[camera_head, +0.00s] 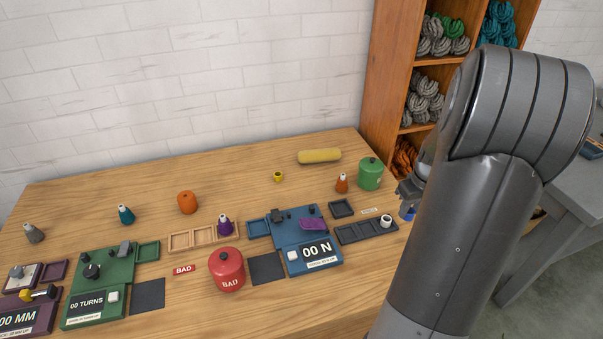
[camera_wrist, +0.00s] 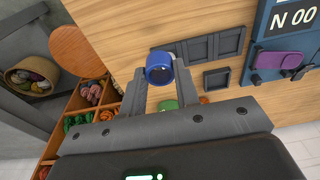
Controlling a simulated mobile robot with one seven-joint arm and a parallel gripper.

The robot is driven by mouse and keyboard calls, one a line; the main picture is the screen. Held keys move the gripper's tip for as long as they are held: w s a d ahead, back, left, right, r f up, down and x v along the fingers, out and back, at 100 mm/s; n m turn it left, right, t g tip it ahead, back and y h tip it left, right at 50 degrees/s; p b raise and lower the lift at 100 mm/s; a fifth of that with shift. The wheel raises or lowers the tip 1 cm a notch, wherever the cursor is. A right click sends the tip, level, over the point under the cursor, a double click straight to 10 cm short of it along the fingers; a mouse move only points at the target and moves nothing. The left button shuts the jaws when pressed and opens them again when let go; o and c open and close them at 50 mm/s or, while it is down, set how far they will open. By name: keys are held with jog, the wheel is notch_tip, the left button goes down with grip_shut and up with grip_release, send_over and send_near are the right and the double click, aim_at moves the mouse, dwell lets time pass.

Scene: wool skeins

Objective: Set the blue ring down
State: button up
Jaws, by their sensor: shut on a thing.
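The blue ring (camera_wrist: 159,76) is between the two fingers of my gripper (camera_wrist: 160,88), which is shut on it. In the head view the blue ring (camera_head: 406,214) shows small below my gripper (camera_head: 411,189), at the right end of the dark compartment tray (camera_head: 352,236). In the wrist view the ring overlaps the end of this tray (camera_wrist: 218,44). I cannot tell whether the ring touches anything below it. A white ring (camera_head: 387,220) stands in the tray's right-hand compartment in the head view.
A blue device (camera_head: 318,259) with a display reading "00 N" stands left of the tray. A small dark square tray (camera_head: 341,208), a green canister (camera_head: 370,174) and an orange bottle (camera_head: 342,184) are nearby. A wooden shelf (camera_head: 390,75) with skeins rises behind my arm.

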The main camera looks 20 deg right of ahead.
jog(key=w, duration=1.5)
send_over(283, 167)
jog(key=f, duration=0.7)
jog(key=shift+s+d+f, duration=0.15)
jog(key=shift+s+d, duration=0.05)
jog(key=shift+s, duration=0.2)
jog(key=shift+w+a+f, duration=0.15)
jog(key=shift+a+f, duration=0.1)
jog(key=shift+f, duration=1.9)
jog(key=shift+f, duration=0.15)
jog(key=o, duration=0.9)
